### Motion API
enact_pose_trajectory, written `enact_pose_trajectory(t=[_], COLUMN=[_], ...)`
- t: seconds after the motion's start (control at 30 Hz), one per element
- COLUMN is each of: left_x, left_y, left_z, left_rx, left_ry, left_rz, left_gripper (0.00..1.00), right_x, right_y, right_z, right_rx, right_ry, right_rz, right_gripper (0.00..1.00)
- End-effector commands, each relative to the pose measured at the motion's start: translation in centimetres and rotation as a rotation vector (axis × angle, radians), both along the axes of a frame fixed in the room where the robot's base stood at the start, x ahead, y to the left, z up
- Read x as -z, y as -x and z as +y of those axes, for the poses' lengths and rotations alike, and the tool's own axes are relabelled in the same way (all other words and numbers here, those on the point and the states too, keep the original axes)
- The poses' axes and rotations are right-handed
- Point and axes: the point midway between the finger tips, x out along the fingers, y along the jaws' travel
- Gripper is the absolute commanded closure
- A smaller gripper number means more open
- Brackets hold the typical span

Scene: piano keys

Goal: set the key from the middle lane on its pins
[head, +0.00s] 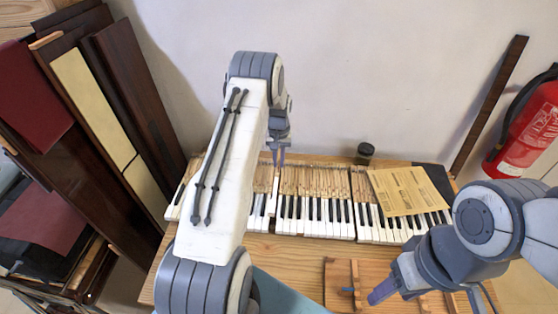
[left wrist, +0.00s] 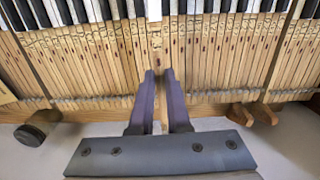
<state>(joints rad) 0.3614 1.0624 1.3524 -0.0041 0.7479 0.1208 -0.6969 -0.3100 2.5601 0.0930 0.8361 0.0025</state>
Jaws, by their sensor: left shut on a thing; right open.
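My left gripper (head: 279,157) is over the back part of the keyboard (head: 312,215). In the left wrist view its purple fingers (left wrist: 160,78) are shut on a pale wooden key (left wrist: 155,45). The key lies lengthwise in line with the neighbouring key sticks. Whether it rests on its pins or is just above them I cannot tell. My right gripper (head: 380,294) is low at the right, by the wooden lane tray (head: 338,268), and appears empty. My right arm hides part of the tray.
A yellowed paper sheet (head: 403,190) lies over the right-hand keys. A dark jar (head: 365,152) stands behind the keyboard. A small blue item (head: 347,290) is at the tray. Dark panels (head: 125,85) lean at left; a fire extinguisher (head: 525,130) is at right.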

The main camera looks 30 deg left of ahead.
Motion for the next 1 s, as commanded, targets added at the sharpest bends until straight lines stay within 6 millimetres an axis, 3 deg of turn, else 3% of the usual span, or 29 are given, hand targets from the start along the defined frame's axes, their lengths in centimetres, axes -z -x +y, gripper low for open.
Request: enact_pose_trajectory(t=[0.73, 1.0], left_x=[5.9, 6.9], left_y=[0.0, 0.0], left_z=[0.0, 0.1], left_rx=[0.000, 0.000], left_ry=[0.000, -0.001], left_rz=[-0.001, -0.002], left_gripper=[1.00, 1.00], right_x=[3.8, 4.5], right_y=[0.0, 0.0], right_z=[0.0, 0.0], right_rx=[-0.002, -0.003], right_ry=[0.000, 0.000], right_rz=[0.000, 0.000], right_gripper=[0.41, 0.41])
